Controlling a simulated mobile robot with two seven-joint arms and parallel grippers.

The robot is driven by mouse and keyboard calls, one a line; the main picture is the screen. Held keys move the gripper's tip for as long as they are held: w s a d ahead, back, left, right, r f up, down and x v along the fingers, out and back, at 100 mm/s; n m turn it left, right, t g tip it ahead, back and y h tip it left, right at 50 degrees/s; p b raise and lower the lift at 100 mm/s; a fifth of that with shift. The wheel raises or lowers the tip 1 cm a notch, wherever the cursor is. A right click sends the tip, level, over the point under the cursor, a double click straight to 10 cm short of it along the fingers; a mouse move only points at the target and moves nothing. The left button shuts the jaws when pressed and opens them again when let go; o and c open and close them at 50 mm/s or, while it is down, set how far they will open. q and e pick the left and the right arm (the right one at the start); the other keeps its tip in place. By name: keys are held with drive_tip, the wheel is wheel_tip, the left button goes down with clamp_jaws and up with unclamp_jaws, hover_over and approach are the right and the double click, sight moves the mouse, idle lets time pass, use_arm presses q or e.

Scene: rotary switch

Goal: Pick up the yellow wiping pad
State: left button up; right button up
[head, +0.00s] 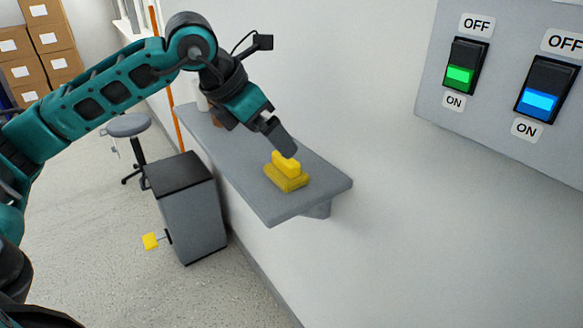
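The yellow wiping pad (288,181) lies on the grey wall shelf (325,182), near its front end. It has a flat base and a raised block-shaped grip (287,162) on top. My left gripper (284,149) comes down from the upper left, with its dark fingertips right at the top of the grip. One finger hides the other, so I cannot tell whether it is open or shut, or whether it touches the grip. The pad appears to rest flat on the shelf. My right gripper is not in view.
A wall panel (430,98) at the upper right carries a green switch (462,66) and a blue switch (545,90). A stool (130,125) and boxes (45,40) are behind.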

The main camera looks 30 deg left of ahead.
sight(290, 162)
use_arm(q)
drive_tip(key=x, duration=0.4)
drive_tip(key=shift+f, duration=0.1)
drive_tip(key=x, duration=0.5)
drive_tip(key=shift+f, duration=0.45)
drive_tip(key=shift+s, duration=0.1)
drive_tip(key=c, duration=0.8)
drive_tip(key=shift+o, duration=0.2)
drive_tip(key=shift+r, duration=0.1)
wheel_tip(290, 162, up, 20)
drive_tip(key=p, duration=0.2)
